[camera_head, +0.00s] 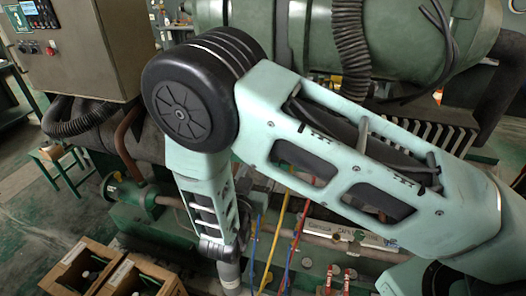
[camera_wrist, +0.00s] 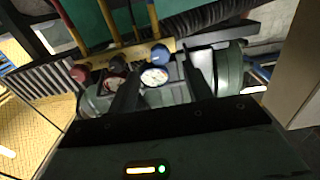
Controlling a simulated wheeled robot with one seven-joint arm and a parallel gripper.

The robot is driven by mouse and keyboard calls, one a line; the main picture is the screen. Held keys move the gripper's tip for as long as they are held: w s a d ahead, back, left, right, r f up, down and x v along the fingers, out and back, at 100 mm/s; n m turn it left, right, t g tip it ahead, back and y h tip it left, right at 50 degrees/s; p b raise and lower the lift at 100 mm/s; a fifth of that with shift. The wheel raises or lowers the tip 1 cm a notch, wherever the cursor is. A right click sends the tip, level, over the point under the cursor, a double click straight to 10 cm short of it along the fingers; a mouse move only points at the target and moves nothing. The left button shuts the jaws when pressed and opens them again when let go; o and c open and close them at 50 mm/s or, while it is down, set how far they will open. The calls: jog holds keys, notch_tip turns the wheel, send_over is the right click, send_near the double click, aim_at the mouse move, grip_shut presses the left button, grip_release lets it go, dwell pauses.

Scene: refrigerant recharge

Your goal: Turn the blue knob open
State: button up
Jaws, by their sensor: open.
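The blue knob (camera_wrist: 160,53) shows in the wrist view at the top of the manifold, just above a white-faced gauge (camera_wrist: 154,76). My gripper (camera_wrist: 160,66) is open, with one dark finger on each side of the gauge. The blue knob appears between the fingertips or just beyond them; I cannot tell whether either finger touches it. In the head view my arm crosses the middle, and the gripper and the blue knob are not visible.
A red knob (camera_wrist: 80,72), a dark knob (camera_wrist: 118,62) and a second gauge (camera_wrist: 115,85) sit left of the blue knob. Blue (camera_head: 253,240), yellow (camera_head: 275,243) and red (camera_head: 298,235) hoses hang by green machinery.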

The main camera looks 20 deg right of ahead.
jog(key=p+x, duration=0.2)
jog(key=x, duration=0.5)
jog(key=shift+w+d, duration=0.1)
jog(key=shift+w, duration=0.05)
jog(key=c, duration=1)
